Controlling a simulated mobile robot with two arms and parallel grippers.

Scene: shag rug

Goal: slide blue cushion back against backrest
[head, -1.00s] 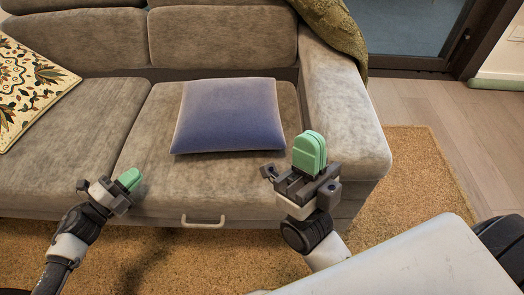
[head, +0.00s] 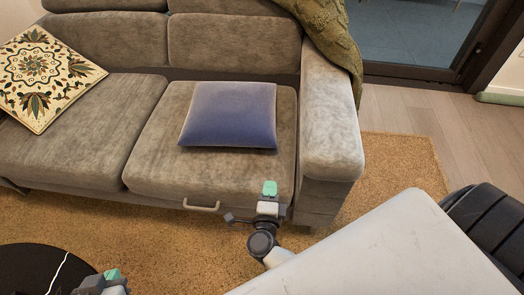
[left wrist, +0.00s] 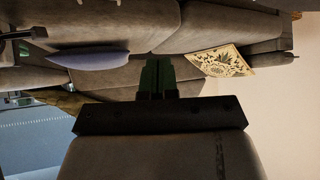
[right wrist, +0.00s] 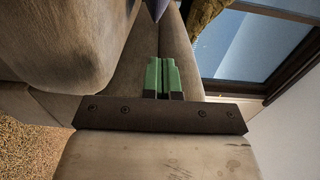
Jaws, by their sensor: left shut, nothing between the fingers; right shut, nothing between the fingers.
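The blue cushion (head: 230,115) lies flat on the right seat of the grey sofa (head: 145,157). A strip of bare seat shows between its far edge and the backrest (head: 222,45). My right gripper (head: 269,187) is shut and empty at the seat's front edge, in front of the cushion and apart from it. Its green fingers (right wrist: 163,76) are together in the right wrist view. My left gripper (head: 111,274) is low at the bottom left of the head view, away from the sofa. Its fingers (left wrist: 157,76) are shut and empty; the cushion (left wrist: 90,59) also shows in the left wrist view.
A patterned cushion (head: 45,75) leans at the sofa's left. A green blanket (head: 330,35) drapes over the back right corner. The right armrest (head: 330,125) rises beside the seat. A handle (head: 201,206) sits on the seat front. A shag rug (head: 390,170) covers the floor.

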